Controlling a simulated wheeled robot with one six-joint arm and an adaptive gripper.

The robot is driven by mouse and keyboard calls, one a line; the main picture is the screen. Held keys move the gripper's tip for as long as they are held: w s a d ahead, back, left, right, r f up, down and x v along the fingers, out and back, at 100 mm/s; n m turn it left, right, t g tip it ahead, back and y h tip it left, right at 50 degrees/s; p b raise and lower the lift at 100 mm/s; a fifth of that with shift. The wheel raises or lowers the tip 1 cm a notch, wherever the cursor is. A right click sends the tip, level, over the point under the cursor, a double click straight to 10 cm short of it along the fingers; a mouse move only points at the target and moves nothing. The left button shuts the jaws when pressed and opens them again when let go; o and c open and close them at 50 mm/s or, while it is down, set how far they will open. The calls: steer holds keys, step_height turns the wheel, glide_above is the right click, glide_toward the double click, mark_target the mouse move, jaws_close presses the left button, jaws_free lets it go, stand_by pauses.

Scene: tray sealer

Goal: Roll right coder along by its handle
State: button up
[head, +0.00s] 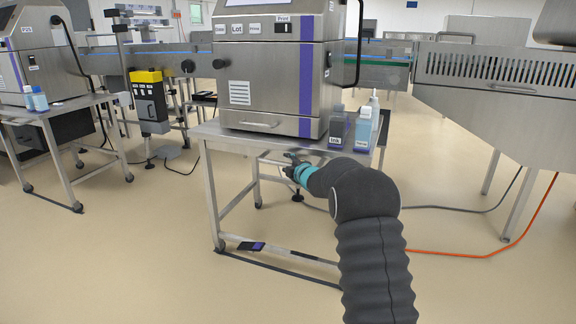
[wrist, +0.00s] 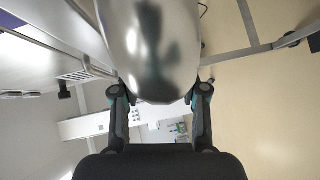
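The right coder (head: 262,97) is a steel box with a purple stripe and labels such as "Lot" and "Print", standing on a wheeled steel trolley (head: 206,132). My gripper (head: 290,165) is at the trolley's front, just below the table top, by a thin steel bar (head: 268,160) that looks like its handle. In the wrist view a large shiny rounded metal piece (wrist: 160,60), probably the handle close up, lies between the two fingers of my gripper (wrist: 160,92). The fingers stand wide apart. Whether they touch the metal is unclear.
An ink bottle (head: 339,130) and a second bottle (head: 363,130) stand on the trolley's right corner. A conveyor machine (head: 500,100) is at the right. An orange cable (head: 480,252) and grey cables lie on the floor. Another coder (head: 38,60) stands at the left; the front floor is clear.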

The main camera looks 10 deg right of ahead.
steer(key=v, duration=1.2)
steer(key=s+d+f+m+g+h, duration=0.35)
steer(key=d+f+m, duration=0.2)
steer(key=f, duration=0.25)
steer(key=s+d+f+m+g+h, duration=0.1)
steer(key=s+f+m+g+h, duration=0.25)
steer(key=s+m, duration=0.4)
steer(key=s+a+r+m+g+y, duration=0.1)
steer(key=s+a+r+m, duration=0.1)
steer(key=s, duration=1.1)
steer(key=s+a+r+m+g+y+p, duration=0.1)
steer(key=s+a+r, duration=0.4)
steer(key=s, duration=0.8)
steer(key=s+a+r+m+g+y, duration=0.1)
steer(key=s+a+r+m, duration=0.2)
steer(key=s, duration=1.1)
steer(key=shift+a+r+p, duration=0.4)
steer(key=shift+a+r, duration=0.35)
steer(key=shift+r, duration=1)
